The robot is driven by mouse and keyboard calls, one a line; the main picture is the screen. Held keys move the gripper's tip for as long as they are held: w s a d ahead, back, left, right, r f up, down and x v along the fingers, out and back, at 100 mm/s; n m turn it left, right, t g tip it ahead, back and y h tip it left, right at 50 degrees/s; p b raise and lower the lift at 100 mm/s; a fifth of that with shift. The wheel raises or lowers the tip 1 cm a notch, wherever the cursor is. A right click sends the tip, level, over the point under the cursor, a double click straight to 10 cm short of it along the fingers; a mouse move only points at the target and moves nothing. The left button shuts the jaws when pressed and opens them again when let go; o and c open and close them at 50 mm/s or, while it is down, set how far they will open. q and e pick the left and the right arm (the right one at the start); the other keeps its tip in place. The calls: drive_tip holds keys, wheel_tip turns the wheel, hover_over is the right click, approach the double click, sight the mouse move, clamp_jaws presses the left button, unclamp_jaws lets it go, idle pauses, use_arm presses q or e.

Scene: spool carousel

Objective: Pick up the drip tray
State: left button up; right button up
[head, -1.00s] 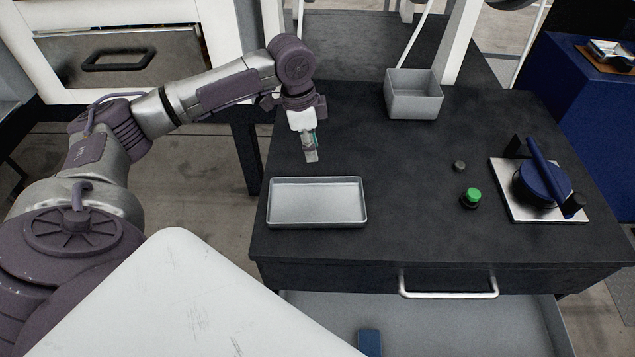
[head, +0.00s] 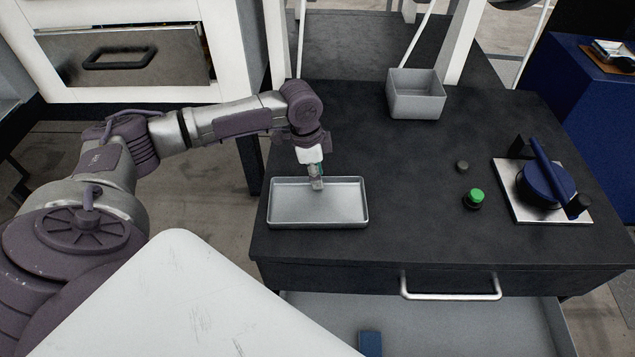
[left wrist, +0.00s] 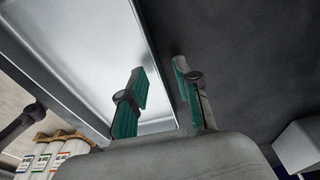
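The drip tray (head: 290,212) is a shallow grey metal rectangle lying flat on the dark tabletop, at its near left part. My left gripper (head: 317,186) points down at the tray's far rim. In the left wrist view the gripper (left wrist: 163,95) has its two green-padded fingers apart. One finger shows over the bright inside of the drip tray (left wrist: 85,60) and the other over the dark table, with the rim running between them. No contact with the rim can be made out. My right gripper is not in view.
On the dark table (head: 420,235) stand a grey open bin (head: 416,95) at the back, a green button (head: 475,197), a small dark knob (head: 462,166), and a blue-handled device (head: 545,185) on a plate at right.

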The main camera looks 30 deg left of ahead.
use_arm(q)
clamp_jaws()
drive_tip(key=shift+r, duration=0.15)
